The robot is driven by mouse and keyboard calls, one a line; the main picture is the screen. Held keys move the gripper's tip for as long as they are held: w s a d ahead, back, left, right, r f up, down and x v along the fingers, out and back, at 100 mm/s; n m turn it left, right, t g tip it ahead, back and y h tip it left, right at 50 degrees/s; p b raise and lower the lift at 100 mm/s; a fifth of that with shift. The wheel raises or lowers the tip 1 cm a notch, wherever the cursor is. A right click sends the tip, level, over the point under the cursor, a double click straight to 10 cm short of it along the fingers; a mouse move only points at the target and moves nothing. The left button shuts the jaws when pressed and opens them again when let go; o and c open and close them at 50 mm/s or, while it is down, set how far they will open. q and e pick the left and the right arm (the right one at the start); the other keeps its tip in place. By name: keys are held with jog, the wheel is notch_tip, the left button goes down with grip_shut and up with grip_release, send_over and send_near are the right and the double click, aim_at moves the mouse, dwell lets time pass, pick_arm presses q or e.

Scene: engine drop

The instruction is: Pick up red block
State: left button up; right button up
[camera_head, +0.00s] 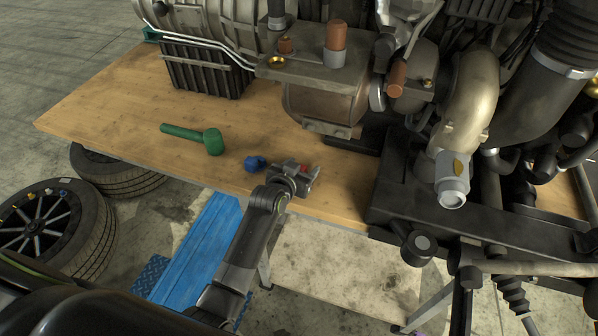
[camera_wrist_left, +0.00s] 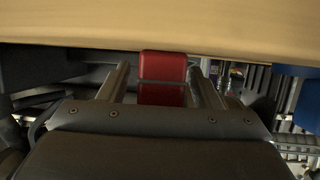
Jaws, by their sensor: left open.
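The red block (camera_head: 304,168) sits near the front of the wooden table, partly hidden by my left gripper (camera_head: 303,175). In the left wrist view the red block (camera_wrist_left: 163,68) stands between the two fingers of my left gripper (camera_wrist_left: 160,76). A finger is on each side of it, with a narrow gap showing on both sides. The jaws are open and do not grip the block. My right gripper is in neither view.
The wooden table (camera_head: 110,110) holds a blue object (camera_head: 255,163) just left of my gripper and a green hammer-like tool (camera_head: 195,138) farther left. A large engine (camera_head: 325,105) stands behind and to the right. Tyres (camera_head: 92,215) lie on the floor at left.

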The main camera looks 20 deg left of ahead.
pick_arm(q)
jog(key=c, duration=1.1)
jog(key=shift+r, duration=0.1)
